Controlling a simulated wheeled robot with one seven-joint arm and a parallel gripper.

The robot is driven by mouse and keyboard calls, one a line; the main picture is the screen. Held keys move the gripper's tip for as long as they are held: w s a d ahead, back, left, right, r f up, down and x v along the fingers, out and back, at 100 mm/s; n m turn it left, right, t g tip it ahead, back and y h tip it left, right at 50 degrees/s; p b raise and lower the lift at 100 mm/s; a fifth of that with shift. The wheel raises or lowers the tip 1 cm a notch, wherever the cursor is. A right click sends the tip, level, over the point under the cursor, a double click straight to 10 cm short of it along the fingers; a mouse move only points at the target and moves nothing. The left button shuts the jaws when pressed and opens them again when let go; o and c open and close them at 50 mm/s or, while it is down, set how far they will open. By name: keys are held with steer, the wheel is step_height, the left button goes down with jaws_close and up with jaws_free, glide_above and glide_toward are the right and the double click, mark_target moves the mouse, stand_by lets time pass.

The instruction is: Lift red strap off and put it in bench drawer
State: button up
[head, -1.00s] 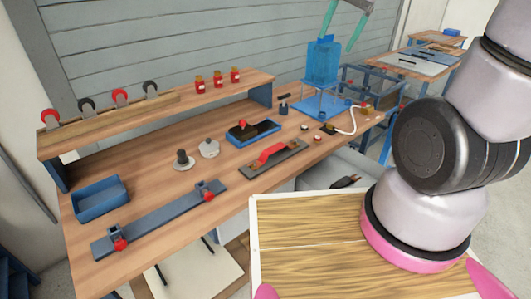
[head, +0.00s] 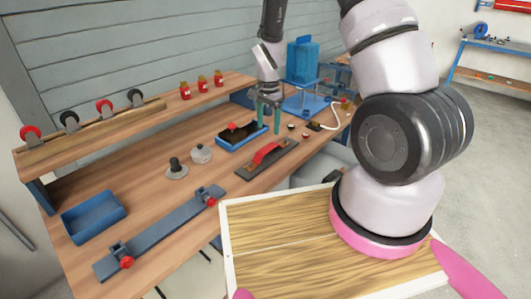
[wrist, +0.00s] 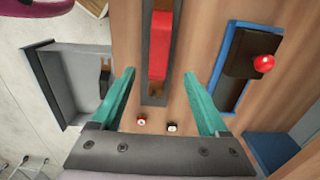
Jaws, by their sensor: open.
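The red strap (head: 266,153) lies along a dark plate (head: 246,172) near the front edge of the bench. In the wrist view the strap (wrist: 160,45) runs up the middle of the plate (wrist: 154,98). My gripper (head: 268,127) is open and empty, pointing down above the bench just behind the strap. In the wrist view its teal fingers (wrist: 159,76) are spread to either side of the strap's line, apart from it. A grey open drawer (wrist: 66,62) juts from the bench front, left in the wrist view, with a dark object inside.
A blue tray with a red-knobbed dark block (head: 232,133) lies close to the strap. Two small buttons (wrist: 141,121) sit on the bench near my fingers. A blue stand (head: 301,60), a long clamp bar (head: 165,230) and a blue bin (head: 94,216) are on the bench.

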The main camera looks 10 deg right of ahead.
mark_target(268, 148)
step_height(268, 148, down, 9)
steer(key=shift+s+a+r, duration=0.1)
steer(key=shift+s, duration=0.05)
jaws_close()
stand_by(0.4)
